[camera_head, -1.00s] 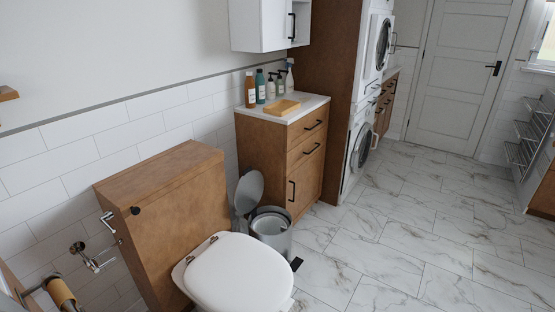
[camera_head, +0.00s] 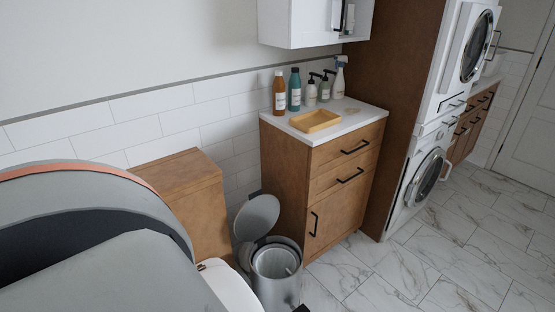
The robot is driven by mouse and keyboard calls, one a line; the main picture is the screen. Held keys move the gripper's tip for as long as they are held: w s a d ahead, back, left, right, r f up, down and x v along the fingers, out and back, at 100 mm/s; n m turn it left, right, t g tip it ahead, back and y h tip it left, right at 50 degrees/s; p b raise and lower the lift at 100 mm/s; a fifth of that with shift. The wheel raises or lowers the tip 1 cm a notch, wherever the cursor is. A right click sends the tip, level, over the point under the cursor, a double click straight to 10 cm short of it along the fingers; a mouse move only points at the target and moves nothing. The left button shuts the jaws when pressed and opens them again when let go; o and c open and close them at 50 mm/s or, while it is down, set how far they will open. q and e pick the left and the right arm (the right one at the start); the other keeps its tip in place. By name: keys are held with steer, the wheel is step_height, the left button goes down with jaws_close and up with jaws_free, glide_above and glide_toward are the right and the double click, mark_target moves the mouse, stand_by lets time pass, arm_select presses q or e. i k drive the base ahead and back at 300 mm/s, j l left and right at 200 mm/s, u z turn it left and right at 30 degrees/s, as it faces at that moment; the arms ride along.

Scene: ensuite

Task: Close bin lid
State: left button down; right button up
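A grey metal pedal bin (camera_head: 277,275) stands on the floor between the toilet and a wooden cabinet. Its round lid (camera_head: 257,218) is open, raised and tilted back toward the wall. The inside of the bin shows from above. A black part, likely its pedal, shows at the bottom edge. A large grey arm part of mine with an orange band fills the lower left of the head view. Neither gripper's fingers show.
The white toilet (camera_head: 229,285) and its wooden cistern box (camera_head: 185,192) are left of the bin. The wooden cabinet (camera_head: 332,165), topped with bottles and a yellow tray (camera_head: 314,121), stands right behind it. Stacked washing machines (camera_head: 425,174) are further right. The marble floor (camera_head: 380,270) is clear at right.

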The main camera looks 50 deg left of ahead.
mark_target(255, 220)
steer(key=i+u, duration=0.25)
steer(key=i, duration=0.15)
steer(key=i+l+u, duration=0.25)
steer(key=i, duration=0.15)
steer(key=i+l+u, duration=0.2)
steer(key=i, duration=0.2)
steer(key=i+l+u, duration=0.15)
steer(key=u, duration=0.2)
steer(key=i+l+u, duration=0.2)
steer(key=u, duration=0.15)
steer(key=i+l+u, duration=0.35)
steer(key=k+j, duration=0.05)
steer(key=k, duration=0.05)
